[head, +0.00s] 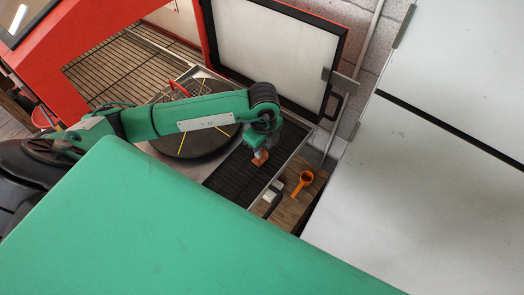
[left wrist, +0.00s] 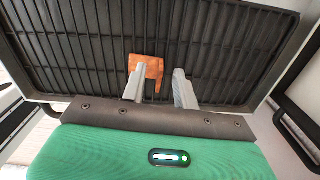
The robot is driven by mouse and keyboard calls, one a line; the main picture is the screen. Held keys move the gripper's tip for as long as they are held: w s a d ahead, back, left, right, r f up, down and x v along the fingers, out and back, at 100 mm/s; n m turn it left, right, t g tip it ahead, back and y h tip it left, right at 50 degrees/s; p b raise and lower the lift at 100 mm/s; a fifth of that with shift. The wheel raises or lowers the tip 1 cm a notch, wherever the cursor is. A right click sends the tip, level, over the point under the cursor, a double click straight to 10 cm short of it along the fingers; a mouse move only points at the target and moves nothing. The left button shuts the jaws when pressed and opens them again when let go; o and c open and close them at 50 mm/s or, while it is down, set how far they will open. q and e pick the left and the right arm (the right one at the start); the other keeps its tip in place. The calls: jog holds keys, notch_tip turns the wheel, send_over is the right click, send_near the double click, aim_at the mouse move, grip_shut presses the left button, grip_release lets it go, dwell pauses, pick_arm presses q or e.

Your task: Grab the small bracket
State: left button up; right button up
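The small bracket (head: 260,158) is a copper-orange, hook-shaped plate at a black ribbed mat (head: 232,178). In the left wrist view the bracket (left wrist: 149,66) shows at the fingertips, with one short leg pointing down between the fingers. My left gripper (head: 256,151) is over the mat, right at the bracket. In the left wrist view its two grey fingers (left wrist: 159,73) stand apart. The left finger covers part of the bracket, and the right finger is clear of it. I cannot tell whether a finger touches it. My right gripper is not in view.
An orange cup-like part (head: 304,179) with a handle lies on a wooden surface right of the mat, near small grey blocks (head: 270,195). A dark round disc (head: 190,146) lies left of the mat. A black-framed white panel (head: 275,55) stands behind.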

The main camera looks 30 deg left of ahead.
pick_arm(q)
grip_shut()
jog(key=shift+w+r, duration=0.1)
jog(key=shift+r, duration=0.4)
notch_tip(320, 180, up, 19)
jog(key=b, duration=0.3)
jog(key=shift+b, duration=0.35)
